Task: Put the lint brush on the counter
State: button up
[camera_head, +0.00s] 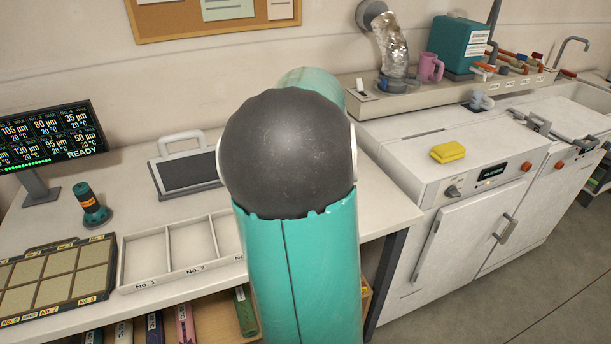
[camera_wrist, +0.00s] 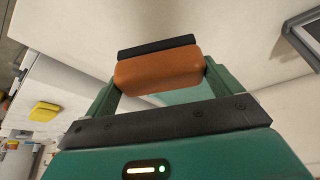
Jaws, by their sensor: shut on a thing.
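My gripper (camera_wrist: 160,77) shows in the wrist view, its two green fingers shut on the sides of the lint brush (camera_wrist: 158,72), an orange-brown block with a black strip along its far edge. The counter (camera_head: 385,212) is the pale worktop on the left and middle of the head view. A pale surface also fills the upper part of the wrist view beyond the brush; the gap between them cannot be judged. In the head view my teal and dark arm hides the gripper, the brush and part of the counter.
A yellow sponge (camera_head: 447,152) lies on the white machine (camera_head: 475,205) at right. The counter's right end looks clear.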

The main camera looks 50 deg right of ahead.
jog(key=w+d+f, duration=0.1)
jog(key=w+f, duration=0.1)
jog(key=w+d+f, duration=0.1)
jog(key=w+f, duration=0.1)
jog(key=w, duration=0.1)
jog(key=w+d+f, duration=0.1)
jog(key=w+f, duration=0.1)
jog(key=f, duration=0.1)
jog(key=shift+w+d, duration=0.2)
jog(key=shift+d, duration=0.05)
jog(key=shift+w+f, duration=0.2)
jog(key=shift+f, duration=1.6)
jog(key=o, duration=0.7)
jog(key=shift+f, duration=0.1)
